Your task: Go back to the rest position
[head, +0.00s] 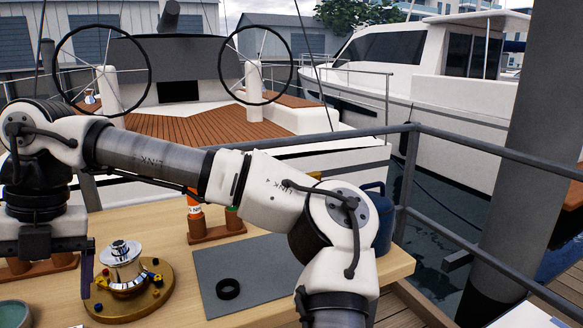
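My arm rises from the bottom centre, bends at a white elbow and runs left across the table to a wrist at the left edge. My gripper (86,270) hangs below that wrist, over the left part of the wooden table (388,266). One dark finger shows, left of the winch; the other finger is not clearly visible. I cannot tell whether the gripper is open or holds anything.
A silver winch (123,262) stands on a round brass base. A black ring (228,288) lies on a grey mat (260,262). Orange and green bottles (196,210) stand in a wooden rack. A blue jug (380,212) is behind my elbow. A railing (480,150) borders the table area.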

